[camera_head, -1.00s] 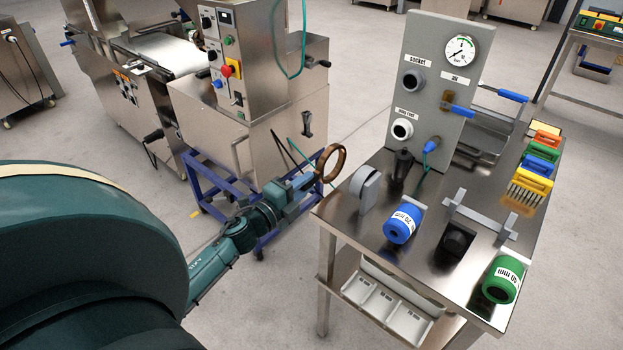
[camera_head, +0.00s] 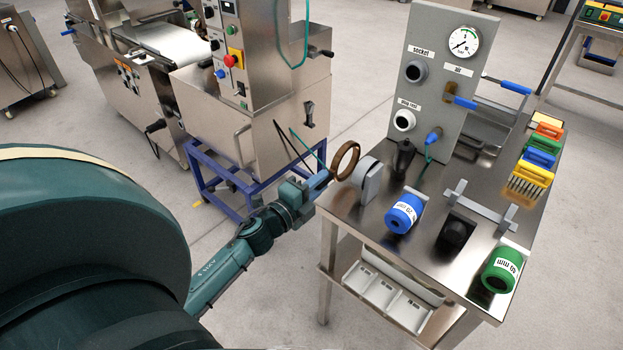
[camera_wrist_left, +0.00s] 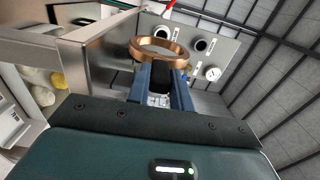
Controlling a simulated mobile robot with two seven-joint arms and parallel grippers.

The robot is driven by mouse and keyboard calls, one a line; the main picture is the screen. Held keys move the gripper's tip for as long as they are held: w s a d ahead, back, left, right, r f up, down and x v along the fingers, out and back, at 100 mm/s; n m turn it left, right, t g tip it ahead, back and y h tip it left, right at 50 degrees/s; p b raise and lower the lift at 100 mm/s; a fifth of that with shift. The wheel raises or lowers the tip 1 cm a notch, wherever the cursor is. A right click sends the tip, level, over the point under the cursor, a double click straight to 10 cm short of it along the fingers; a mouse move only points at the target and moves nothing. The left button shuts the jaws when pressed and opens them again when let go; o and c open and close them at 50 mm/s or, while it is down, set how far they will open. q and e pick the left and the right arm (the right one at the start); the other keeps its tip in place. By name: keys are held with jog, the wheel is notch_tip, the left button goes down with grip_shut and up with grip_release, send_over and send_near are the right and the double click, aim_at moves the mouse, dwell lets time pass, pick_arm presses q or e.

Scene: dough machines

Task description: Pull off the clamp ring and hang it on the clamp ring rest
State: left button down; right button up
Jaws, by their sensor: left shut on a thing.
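The clamp ring (camera_head: 346,160) is a copper-brown ring. My left gripper (camera_head: 321,183) is shut on its lower edge and holds it in the air at the table's left edge. In the left wrist view the ring (camera_wrist_left: 138,51) stands above the blue fingers (camera_wrist_left: 160,82) of that gripper. The clamp ring rest appears to be the lower, white-rimmed round peg (camera_head: 404,120) on the upright grey panel (camera_head: 433,85); its small label is hard to read. The ring is apart from this peg, to its lower left. My right gripper is not in view.
A grey disc on a stand (camera_head: 368,181) is just right of the ring. A steel machine (camera_head: 245,130) is behind my left arm.

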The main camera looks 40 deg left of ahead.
pick_arm(q)
jog(key=shift+d+r, duration=0.15)
jog(key=shift+d, duration=0.9)
jog(key=shift+s+d, duration=0.15)
jog(key=shift+d, duration=1)
jog(key=shift+s+d, duration=0.1)
jog(key=shift+d, duration=1.1)
jog(key=c, duration=1.5)
grip_release()
jog(key=o, duration=0.6)
jog(key=shift+a, duration=0.1)
jog(key=shift+s, duration=0.15)
jog(key=shift+s+a, duration=0.15)
jog(key=shift+s, duration=1.85)
jog(key=shift+s, duration=0.15)
